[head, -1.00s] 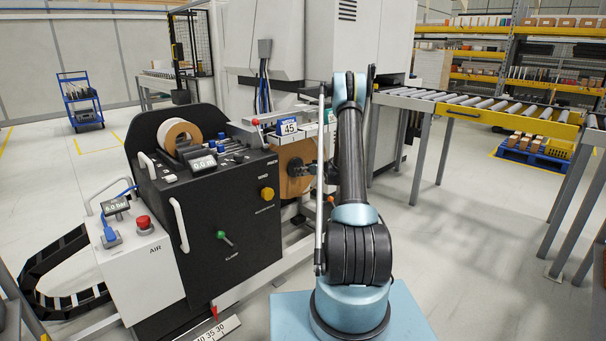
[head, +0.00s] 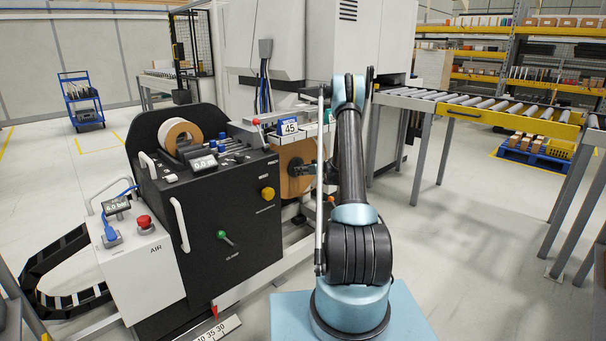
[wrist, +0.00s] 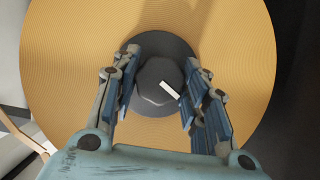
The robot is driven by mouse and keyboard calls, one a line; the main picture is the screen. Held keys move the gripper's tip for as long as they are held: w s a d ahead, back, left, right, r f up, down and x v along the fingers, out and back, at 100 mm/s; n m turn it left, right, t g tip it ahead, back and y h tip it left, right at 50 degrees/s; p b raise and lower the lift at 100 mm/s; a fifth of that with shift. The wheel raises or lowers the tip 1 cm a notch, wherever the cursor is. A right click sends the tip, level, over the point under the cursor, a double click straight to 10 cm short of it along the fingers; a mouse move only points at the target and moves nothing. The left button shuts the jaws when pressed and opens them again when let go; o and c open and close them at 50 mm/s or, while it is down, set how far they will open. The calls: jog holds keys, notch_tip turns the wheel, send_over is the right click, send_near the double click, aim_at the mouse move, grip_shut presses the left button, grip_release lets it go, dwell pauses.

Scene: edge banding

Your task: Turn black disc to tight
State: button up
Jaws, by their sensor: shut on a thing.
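The black disc (wrist: 157,88) is a dark knob with a white mark, at the centre of a large round tan reel (wrist: 75,35) in the wrist view. The white mark slants from upper left to lower right. My gripper (wrist: 160,88) has its two fingers on either side of the knob, shut on it. In the head view the tan reel (head: 293,183) hangs on the right side of the black machine, and my gripper (head: 303,174) reaches it from the right. The knob is mostly hidden there by my gripper.
The black machine (head: 238,255) carries a yellow knob (head: 267,194) and a green-tipped lever (head: 222,235). A white air box (head: 150,270) stands at its left. A roller conveyor (head: 480,105) runs at the right, with open floor before it.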

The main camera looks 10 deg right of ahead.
jog(key=shift+d, duration=0.15)
jog(key=shift+w+d+f+m+g+y, duration=0.1)
jog(key=shift+m+g+y, duration=0.2)
jog(key=shift+m+y, duration=0.8)
jog(key=shift+d+r+m+g+y, duration=0.1)
jog(key=shift+m+g+y, duration=0.3)
jog(key=shift+m, duration=1.25)
jog(key=shift+w+d+f+m+g+y, duration=0.1)
jog(key=shift+m+g+y, duration=0.1)
jog(key=shift+m+y, duration=0.95)
jog(key=shift+a+m, duration=0.1)
jog(key=shift+m, duration=0.2)
jog(key=o, duration=0.9)
jog(key=shift+o, duration=0.7)
jog(key=shift+a, duration=0.1)
